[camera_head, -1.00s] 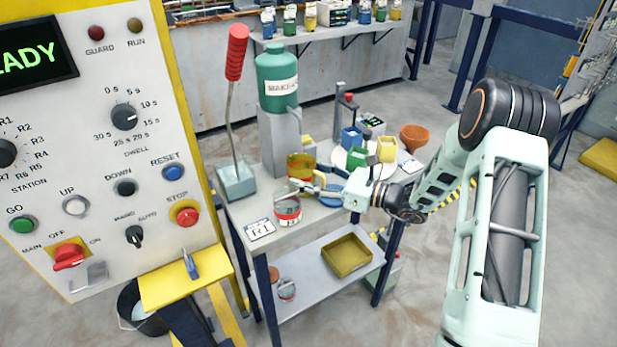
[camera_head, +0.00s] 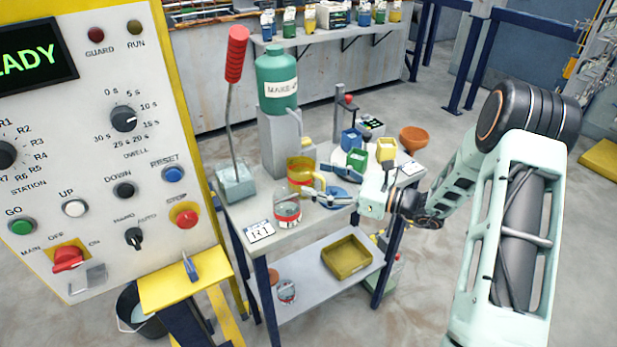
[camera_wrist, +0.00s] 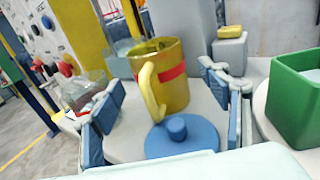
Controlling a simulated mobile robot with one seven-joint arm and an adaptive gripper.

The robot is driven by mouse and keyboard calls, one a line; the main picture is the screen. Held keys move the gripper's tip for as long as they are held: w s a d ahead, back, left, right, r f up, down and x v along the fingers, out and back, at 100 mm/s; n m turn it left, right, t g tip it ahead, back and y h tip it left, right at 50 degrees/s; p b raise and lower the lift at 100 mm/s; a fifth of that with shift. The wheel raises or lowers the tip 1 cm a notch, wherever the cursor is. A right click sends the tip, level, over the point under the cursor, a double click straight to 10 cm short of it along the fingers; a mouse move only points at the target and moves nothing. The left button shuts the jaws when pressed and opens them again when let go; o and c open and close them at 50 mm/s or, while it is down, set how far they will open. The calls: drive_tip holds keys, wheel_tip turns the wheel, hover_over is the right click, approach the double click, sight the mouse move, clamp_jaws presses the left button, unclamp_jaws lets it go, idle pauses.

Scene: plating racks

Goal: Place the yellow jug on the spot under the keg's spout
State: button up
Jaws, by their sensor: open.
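The yellow jug (camera_head: 299,176), translucent with a red band, stands upright on the table in front of the grey stand. It is below the green keg (camera_head: 277,85) and roughly under its spout (camera_head: 296,118); exact alignment with the spot cannot be told, as the jug hides the surface beneath. In the wrist view the jug (camera_wrist: 172,88) stands ahead, its handle facing me. My gripper (camera_head: 330,199) is open and empty, back to the right of the jug; its fingers also show in the wrist view (camera_wrist: 168,110), spread apart with the jug beyond them.
A blue lid with a knob (camera_wrist: 180,138) lies in front of the jug. A clear jar (camera_head: 287,212) stands front left of it. Green (camera_head: 357,158), blue (camera_head: 350,139) and yellow (camera_head: 386,150) containers crowd the right. A red-handled lever (camera_head: 235,60) rises at left.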

drive_tip(key=v, duration=0.8)
drive_tip(key=shift+d, duration=0.2)
drive_tip(key=shift+s+f, duration=0.1)
drive_tip(key=shift+s, duration=0.05)
